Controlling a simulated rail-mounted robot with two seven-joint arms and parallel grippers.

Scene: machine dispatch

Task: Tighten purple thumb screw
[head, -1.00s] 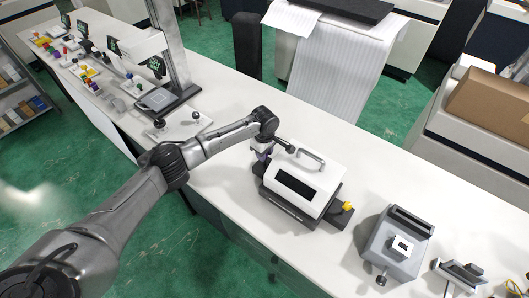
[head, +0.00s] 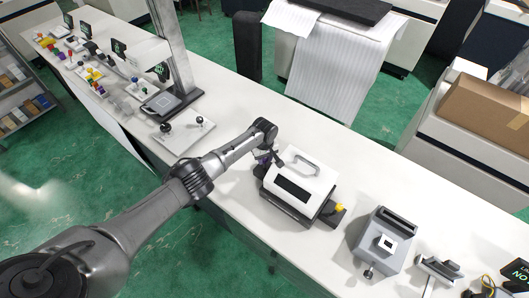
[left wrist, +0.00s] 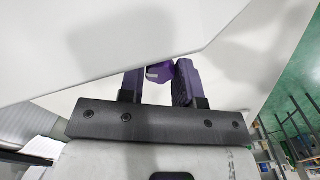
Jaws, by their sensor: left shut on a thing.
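The purple thumb screw (left wrist: 160,73) shows in the left wrist view between the two dark fingers of my left gripper (left wrist: 159,83). The gripper is shut on it. The screw sits close against a large white surface. In the head view, my left gripper (head: 268,158) is at the left side of a white machine with a handle (head: 300,186). Only a small purple patch shows there, and the screw is mostly hidden. My right gripper is not in view.
A yellow knob (head: 340,208) sticks out at the machine's right side. A grey box-like device (head: 381,243) stands further right on the white table (head: 240,108). A plate with two black knobs (head: 187,134) lies to the left. The table behind the machine is clear.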

